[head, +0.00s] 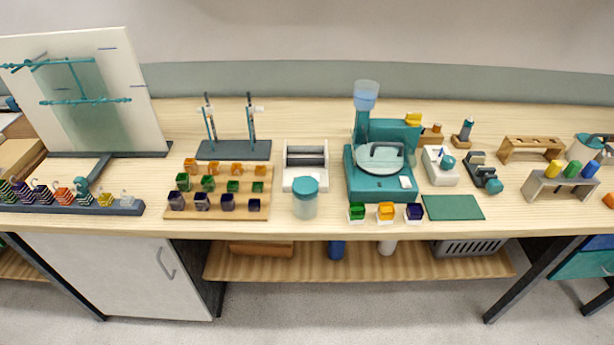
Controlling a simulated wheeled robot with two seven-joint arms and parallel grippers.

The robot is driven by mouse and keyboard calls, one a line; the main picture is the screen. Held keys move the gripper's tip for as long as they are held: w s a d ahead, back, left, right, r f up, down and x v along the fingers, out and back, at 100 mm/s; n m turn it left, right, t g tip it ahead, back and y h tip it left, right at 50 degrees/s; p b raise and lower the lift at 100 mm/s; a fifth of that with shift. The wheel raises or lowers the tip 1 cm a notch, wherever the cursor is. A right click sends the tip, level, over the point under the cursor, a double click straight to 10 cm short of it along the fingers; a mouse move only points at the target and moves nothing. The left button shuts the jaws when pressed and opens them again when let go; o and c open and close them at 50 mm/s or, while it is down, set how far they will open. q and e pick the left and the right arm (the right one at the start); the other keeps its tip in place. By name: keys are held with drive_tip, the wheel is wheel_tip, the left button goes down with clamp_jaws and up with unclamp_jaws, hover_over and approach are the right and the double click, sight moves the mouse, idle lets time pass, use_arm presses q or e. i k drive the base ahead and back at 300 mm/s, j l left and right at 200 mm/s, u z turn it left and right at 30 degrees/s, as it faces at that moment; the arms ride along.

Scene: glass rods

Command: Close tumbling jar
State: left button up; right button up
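A clear jar (304,207) with a round teal lid (305,185) stands upright near the front edge of the bench, left of the teal machine. The lid sits on top of the jar; I cannot tell whether it is fastened. A white stand with dark rollers (306,159) is right behind the jar. Neither of my grippers shows in the head view.
Left of the jar is a wooden board (252,213) with several coloured cubes. Right of it is a teal machine (382,190) with a light-blue cup (366,96) on top. A green mat (454,207) lies further right. Two clamp stands rise at the back left.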

sight(303, 209)
drive_tip(key=i+l, duration=0.15)
drive_tip(key=l, duration=0.25)
drive_tip(key=i+l, duration=0.1)
drive_tip(key=l, duration=0.3)
drive_tip(key=i+l, duration=0.15)
drive_tip(key=l, duration=0.25)
drive_tip(key=i+l, duration=0.1)
drive_tip(key=l, duration=0.3)
drive_tip(key=u, duration=1.2)
